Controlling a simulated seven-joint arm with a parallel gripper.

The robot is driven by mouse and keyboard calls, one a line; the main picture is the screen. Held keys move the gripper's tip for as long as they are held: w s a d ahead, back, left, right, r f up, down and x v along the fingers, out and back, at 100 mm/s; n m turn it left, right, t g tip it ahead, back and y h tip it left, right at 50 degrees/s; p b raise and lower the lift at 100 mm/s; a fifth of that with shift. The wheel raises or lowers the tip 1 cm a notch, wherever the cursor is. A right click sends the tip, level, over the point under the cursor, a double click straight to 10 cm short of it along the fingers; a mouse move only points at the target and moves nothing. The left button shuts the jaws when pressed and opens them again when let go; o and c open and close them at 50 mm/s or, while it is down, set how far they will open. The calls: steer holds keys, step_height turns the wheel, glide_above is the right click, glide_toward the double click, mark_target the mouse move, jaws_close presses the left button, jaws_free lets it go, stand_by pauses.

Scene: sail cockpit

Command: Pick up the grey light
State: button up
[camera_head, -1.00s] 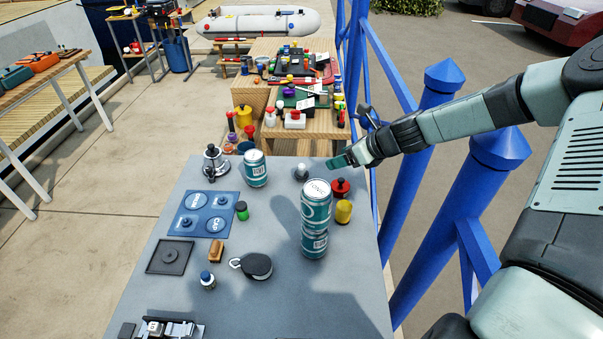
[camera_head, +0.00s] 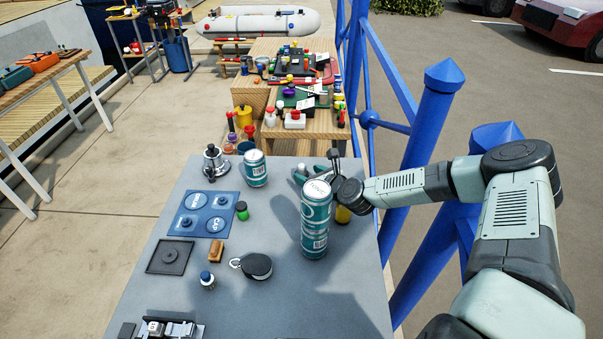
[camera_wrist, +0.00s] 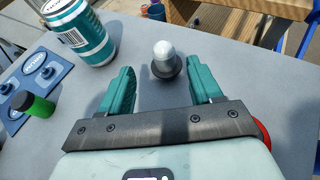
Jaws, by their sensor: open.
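The grey light is a small dark-grey base with a pale rounded dome; it stands upright on the grey table, and the wrist view shows it (camera_wrist: 164,62) just beyond and between my fingertips. In the head view my gripper (camera_head: 311,174) is low over the far right part of the table, behind the stacked cans, and partly covers the light. In the wrist view my gripper (camera_wrist: 165,80) is open, with one teal finger to each side of the gap and nothing held. No contact with the light is visible.
Two stacked teal cans (camera_head: 315,225) stand close in front of my wrist. Another can (camera_head: 255,168) stands left of the light. A blue railing (camera_head: 420,145) runs along the right.

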mark_target(299, 168)
steer(key=shift+w+a+f, duration=0.2)
steer(key=shift+w+f, duration=0.05)
steer(key=shift+f, duration=0.1)
steer(key=x, duration=0.6)
steer(key=shift+w+r, duration=0.1)
steer(key=shift+w, duration=0.5)
steer(key=c, duration=1.1)
